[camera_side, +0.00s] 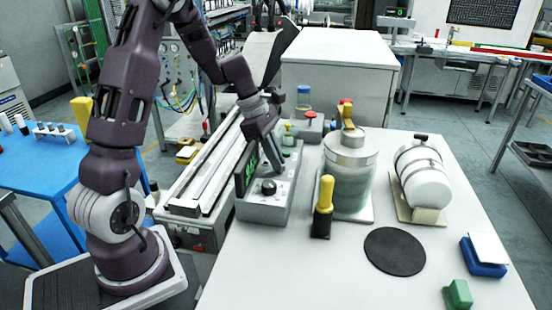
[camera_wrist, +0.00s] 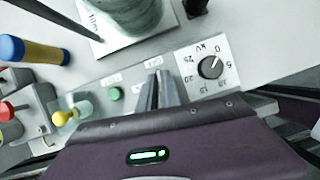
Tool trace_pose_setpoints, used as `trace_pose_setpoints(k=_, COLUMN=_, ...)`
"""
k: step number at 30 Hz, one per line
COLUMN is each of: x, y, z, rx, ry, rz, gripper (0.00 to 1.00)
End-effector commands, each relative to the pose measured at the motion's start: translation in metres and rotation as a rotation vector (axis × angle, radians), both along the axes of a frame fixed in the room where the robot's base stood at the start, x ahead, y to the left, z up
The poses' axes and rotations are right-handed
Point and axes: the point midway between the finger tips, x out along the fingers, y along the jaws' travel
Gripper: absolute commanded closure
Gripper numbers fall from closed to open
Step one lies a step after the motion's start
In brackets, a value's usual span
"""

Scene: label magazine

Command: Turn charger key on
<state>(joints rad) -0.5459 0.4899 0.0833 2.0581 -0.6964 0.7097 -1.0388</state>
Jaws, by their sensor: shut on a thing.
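The charger (camera_side: 262,211) is a grey box with a green display and a black knob, at the left of the table. In the wrist view its panel shows a kV dial (camera_wrist: 208,67), a green button (camera_wrist: 115,94) and small labels. My gripper (camera_side: 278,166) reaches down to the panel behind the knob. In the wrist view my gripper (camera_wrist: 158,88) stands between the green button and the dial, its fingers close together, shut on the charger key. The key is hidden by the fingers, so its turn position cannot be told.
A metal-topped jar (camera_side: 349,180) stands right of the charger, with a yellow-handled tool (camera_side: 323,207) in front. A white cylinder (camera_side: 423,178) lies on a stand at right. A black disc (camera_side: 394,251), a blue block (camera_side: 484,267) and a green block (camera_side: 458,294) lie nearer the front.

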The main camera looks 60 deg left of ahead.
Motion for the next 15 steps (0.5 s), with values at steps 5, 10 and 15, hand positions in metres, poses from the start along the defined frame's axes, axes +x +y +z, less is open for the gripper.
trace_pose_setpoints(k=5, x=0.002, y=0.001, z=0.0005, rx=0.001, ry=-0.002, rz=-0.152, gripper=1.0)
trace_pose_setpoints(k=10, x=0.0031, y=0.0013, z=0.0003, rx=0.001, ry=-0.001, rz=-0.314, gripper=1.0)
trace_pose_setpoints(k=15, x=0.0043, y=0.0019, z=0.0003, rx=0.001, ry=-0.002, rz=-0.475, gripper=1.0)
